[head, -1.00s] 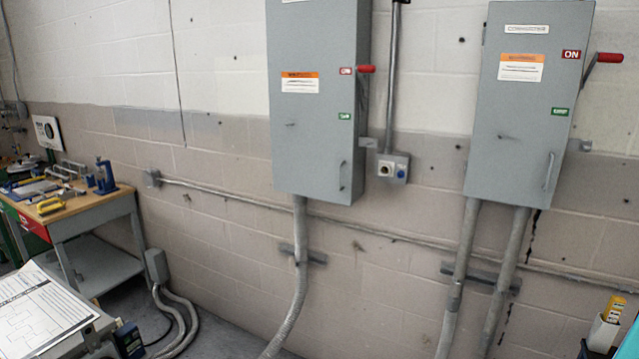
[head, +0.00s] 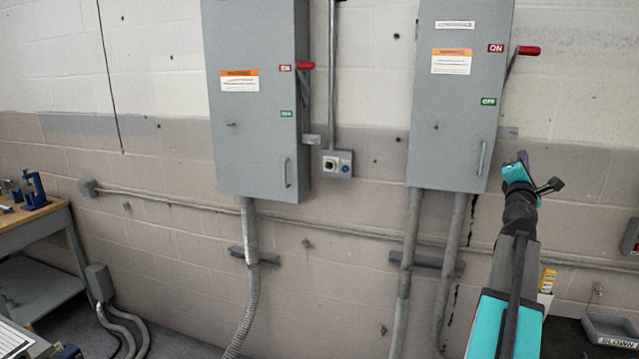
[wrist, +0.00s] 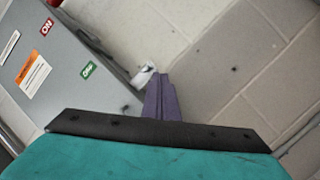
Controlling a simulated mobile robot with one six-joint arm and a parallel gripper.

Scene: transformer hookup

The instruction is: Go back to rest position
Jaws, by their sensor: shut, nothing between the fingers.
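My gripper (head: 522,157) is raised at the right of the head view, at the end of my teal and black arm, in front of the wall. It appears just right of the lower part of the right grey switch box (head: 455,110). In the wrist view my purple gripper fingers (wrist: 162,98) are together with nothing between them. The same switch box (wrist: 75,60) is at the upper left there, with its ON and OFF labels showing.
A second grey switch box (head: 255,120) hangs to the left, with a small control box (head: 337,163) beside it. Conduits run down and along the wall. A workbench (head: 35,225) is at the far left. A grey bin (head: 610,330) marked BLOWN sits at the lower right.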

